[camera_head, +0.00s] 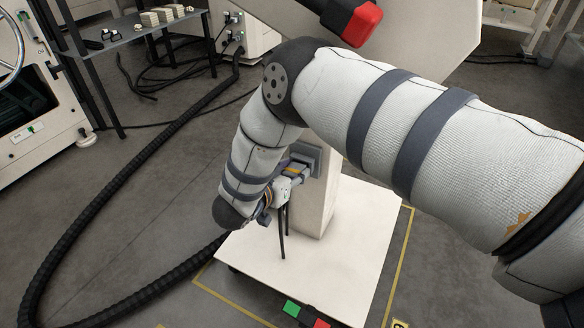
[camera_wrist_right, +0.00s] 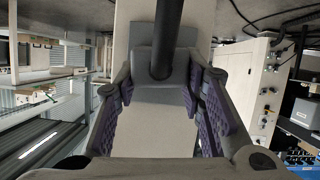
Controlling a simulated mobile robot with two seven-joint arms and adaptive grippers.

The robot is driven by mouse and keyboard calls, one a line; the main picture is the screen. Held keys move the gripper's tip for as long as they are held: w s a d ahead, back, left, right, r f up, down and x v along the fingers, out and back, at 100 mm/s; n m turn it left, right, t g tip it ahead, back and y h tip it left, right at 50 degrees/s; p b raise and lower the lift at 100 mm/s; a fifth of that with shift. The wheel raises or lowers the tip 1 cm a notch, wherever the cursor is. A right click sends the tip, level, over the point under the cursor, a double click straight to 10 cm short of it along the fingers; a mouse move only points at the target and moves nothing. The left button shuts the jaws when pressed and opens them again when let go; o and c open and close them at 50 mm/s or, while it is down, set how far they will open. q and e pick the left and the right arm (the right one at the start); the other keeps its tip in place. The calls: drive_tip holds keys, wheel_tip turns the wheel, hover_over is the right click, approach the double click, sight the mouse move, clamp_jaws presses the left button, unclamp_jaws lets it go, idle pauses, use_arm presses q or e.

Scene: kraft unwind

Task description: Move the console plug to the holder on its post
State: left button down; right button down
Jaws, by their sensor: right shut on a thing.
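My right gripper (camera_head: 290,180) is by the light post (camera_head: 322,200) that stands on a white platform, partly hidden by my own arm. In the right wrist view its purple-padded fingers (camera_wrist_right: 164,88) are shut on a grey plug (camera_wrist_right: 178,72). A thick black cable (camera_wrist_right: 168,30) runs from the plug, and a dark cable end (camera_head: 283,238) hangs below the gripper in the head view. A grey holder (camera_head: 309,156) is on the post just beyond the fingers. I cannot tell whether the plug touches it. My left gripper is not in view.
A beige console cabinet (camera_head: 255,22) with sockets stands at the back; it also shows in the right wrist view (camera_wrist_right: 262,90). A thick black hose (camera_head: 100,200) curves over the floor at left. A dark shelf (camera_head: 130,35) and a machine (camera_head: 35,100) stand at left.

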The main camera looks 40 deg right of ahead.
drive_tip(key=shift+d, duration=0.1)
drive_tip(key=c, duration=1)
unclamp_jaws()
